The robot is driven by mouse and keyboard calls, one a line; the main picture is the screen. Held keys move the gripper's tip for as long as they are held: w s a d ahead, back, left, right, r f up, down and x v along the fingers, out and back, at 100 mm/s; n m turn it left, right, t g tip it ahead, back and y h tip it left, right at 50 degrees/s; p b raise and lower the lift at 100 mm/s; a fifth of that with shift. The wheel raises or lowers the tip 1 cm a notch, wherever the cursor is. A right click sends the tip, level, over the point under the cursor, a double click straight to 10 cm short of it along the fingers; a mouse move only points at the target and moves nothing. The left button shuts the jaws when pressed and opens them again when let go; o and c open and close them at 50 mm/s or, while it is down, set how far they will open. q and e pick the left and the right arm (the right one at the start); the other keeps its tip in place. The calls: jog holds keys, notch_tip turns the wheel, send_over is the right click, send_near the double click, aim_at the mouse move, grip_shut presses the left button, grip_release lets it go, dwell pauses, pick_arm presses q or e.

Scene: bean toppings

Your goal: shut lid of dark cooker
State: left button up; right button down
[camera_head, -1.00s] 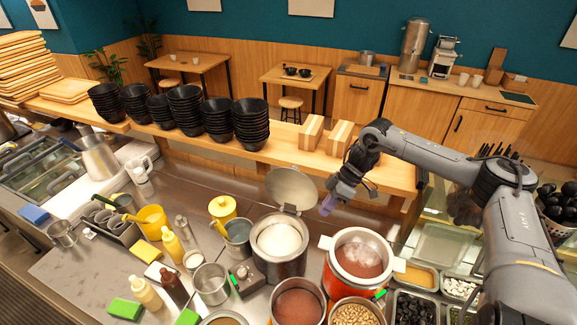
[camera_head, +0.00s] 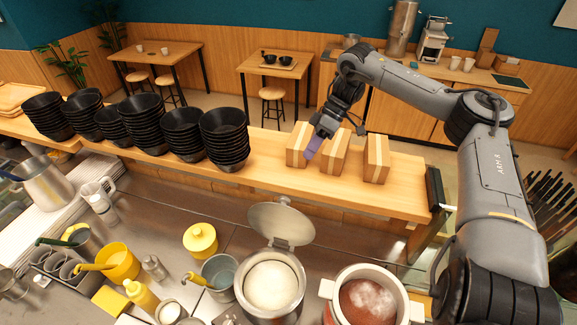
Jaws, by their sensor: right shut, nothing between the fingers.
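The dark cooker (camera_head: 272,306) stands on the steel counter at the bottom middle, with white contents showing inside. Its grey lid (camera_head: 281,222) stands open, tilted up on a hinge at the back right of the rim. My right gripper (camera_head: 311,150) has purple fingertips and is shut and empty. It shows above and slightly right of the lid in the picture, in front of the wooden boxes on the shelf, apart from the lid. My left gripper is not in view.
A white-rimmed red cooker (camera_head: 327,290) stands right of the dark cooker. Wooden boxes (camera_head: 376,159) and stacks of black bowls (camera_head: 224,138) line the wooden shelf behind.

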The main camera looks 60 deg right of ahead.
jog(key=w+a+f+p, duration=0.1)
jog(key=a+f+p, duration=0.2)
jog(key=a+f, duration=0.5)
jog(key=shift+w+a, duration=0.4)
jog(key=shift+a, duration=0.15)
jog(key=shift+f, duration=0.1)
